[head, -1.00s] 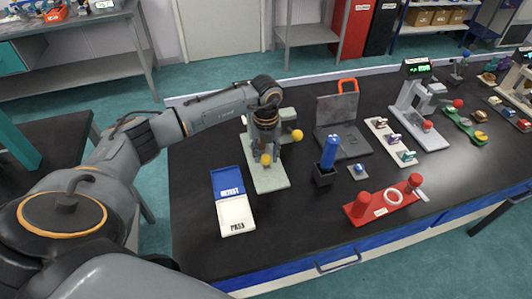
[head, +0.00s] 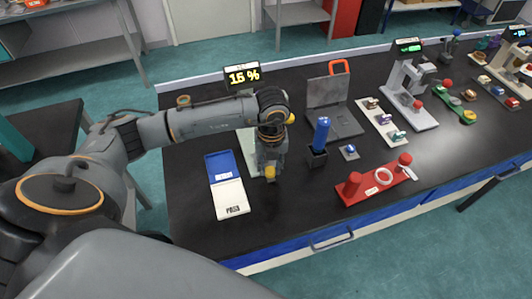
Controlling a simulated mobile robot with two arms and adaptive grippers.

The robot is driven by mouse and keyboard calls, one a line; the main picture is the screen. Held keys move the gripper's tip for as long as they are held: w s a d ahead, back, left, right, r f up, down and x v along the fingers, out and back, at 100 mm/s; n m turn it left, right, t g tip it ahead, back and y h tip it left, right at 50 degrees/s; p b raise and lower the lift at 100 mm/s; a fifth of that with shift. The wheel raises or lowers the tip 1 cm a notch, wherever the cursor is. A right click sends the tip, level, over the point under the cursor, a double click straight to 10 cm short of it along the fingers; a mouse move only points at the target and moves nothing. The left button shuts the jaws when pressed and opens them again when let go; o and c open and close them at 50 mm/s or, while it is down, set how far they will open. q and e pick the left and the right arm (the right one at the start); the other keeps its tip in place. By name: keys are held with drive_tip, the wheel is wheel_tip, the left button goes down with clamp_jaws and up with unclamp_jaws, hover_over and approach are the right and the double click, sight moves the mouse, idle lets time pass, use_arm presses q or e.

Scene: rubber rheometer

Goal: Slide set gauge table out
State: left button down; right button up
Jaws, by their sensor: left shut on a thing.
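The set gauge (head: 247,141) has a pale green base and stands at the left of the black bench in the head view, mostly hidden behind my arm. My left gripper (head: 270,165) points down over its front part and is shut on a yellow knob (head: 270,173) at the near end, which looks like the gauge table's knob. The table itself is largely covered by the gripper. A second yellow knob (head: 291,118) shows just behind my wrist. A display (head: 242,77) with yellow digits, about 15 or 16 %, stands behind my forearm. My right gripper is not in view.
A blue and white tray (head: 229,197) lies left of the gripper. A blue cylinder in a black holder (head: 318,157) stands close on the right, with a red stand (head: 376,182) beyond. The bench front between tray and red stand is clear.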

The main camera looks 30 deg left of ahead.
use_arm(q)
drive_tip(key=shift+s+d+f, duration=0.1)
drive_tip(key=shift+s+d, duration=0.05)
drive_tip(key=shift+d, duration=0.05)
drive_tip(key=c, duration=1)
unclamp_jaws()
drive_tip(key=shift+r, duration=0.3)
wheel_tip(320, 180, up, 12)
drive_tip(key=shift+f, duration=0.2)
